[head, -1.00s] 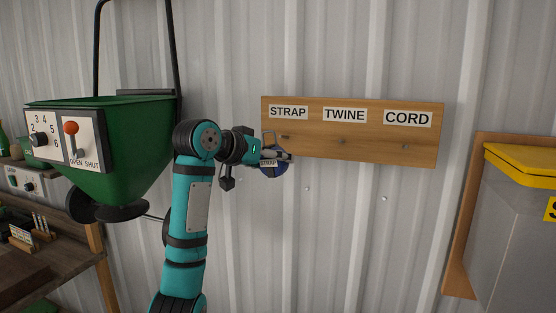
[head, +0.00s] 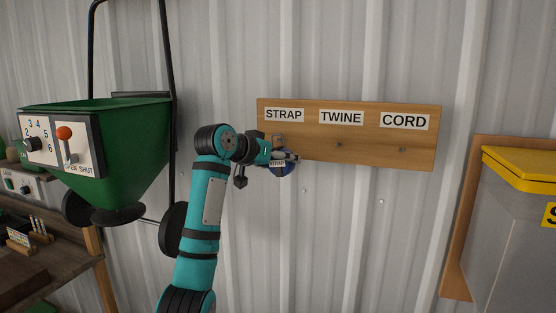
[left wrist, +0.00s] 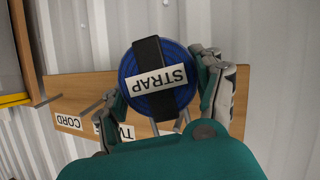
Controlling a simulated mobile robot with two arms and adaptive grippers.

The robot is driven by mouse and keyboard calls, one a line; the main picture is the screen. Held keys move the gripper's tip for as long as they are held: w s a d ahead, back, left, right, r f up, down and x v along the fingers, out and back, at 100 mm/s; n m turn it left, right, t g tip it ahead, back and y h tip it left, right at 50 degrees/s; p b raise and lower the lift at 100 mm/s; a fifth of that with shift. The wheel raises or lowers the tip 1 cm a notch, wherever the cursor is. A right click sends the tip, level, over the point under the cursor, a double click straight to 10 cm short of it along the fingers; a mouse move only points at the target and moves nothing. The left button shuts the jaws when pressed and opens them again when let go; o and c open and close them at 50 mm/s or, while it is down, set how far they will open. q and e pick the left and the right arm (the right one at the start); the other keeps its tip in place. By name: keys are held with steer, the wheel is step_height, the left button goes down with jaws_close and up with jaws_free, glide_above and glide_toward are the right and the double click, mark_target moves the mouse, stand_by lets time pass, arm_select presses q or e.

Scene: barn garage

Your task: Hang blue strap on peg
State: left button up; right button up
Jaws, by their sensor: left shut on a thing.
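The blue strap (head: 283,170) is a round coil with a dark band and a white STRAP label, just below the lower left of the wooden peg board (head: 370,135). It fills the middle of the left wrist view (left wrist: 130,92). My left gripper (head: 290,157) is shut on it, with a finger along its side. A thin metal loop (head: 279,139) shows above the strap, in front of the board under the STRAP sign (head: 284,115). The peg there is hidden or too small to tell apart from the loop. My right gripper is out of view.
Small pegs show under the TWINE sign (head: 341,117) and the CORD sign (head: 404,121). A green spreader (head: 125,150) stands left of my arm. A grey bin with a yellow lid (head: 520,165) is at right. The corrugated wall below the board is clear.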

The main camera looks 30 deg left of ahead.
arm_select(q)
steer(key=shift+w+a+r, duration=0.1)
steer(key=shift+w+a, duration=0.1)
steer(key=shift+w, duration=0.45)
steer(key=shift+w+a+f+p, duration=0.15)
steer(key=shift+w+f+p, duration=0.15)
steer(key=shift+w+p, duration=0.3)
steer(key=shift+f, duration=0.4)
steer(key=o, duration=1.4)
steer(key=shift+w+f, duration=0.1)
steer(key=shift+w, duration=0.25)
steer(key=shift+s, duration=0.1)
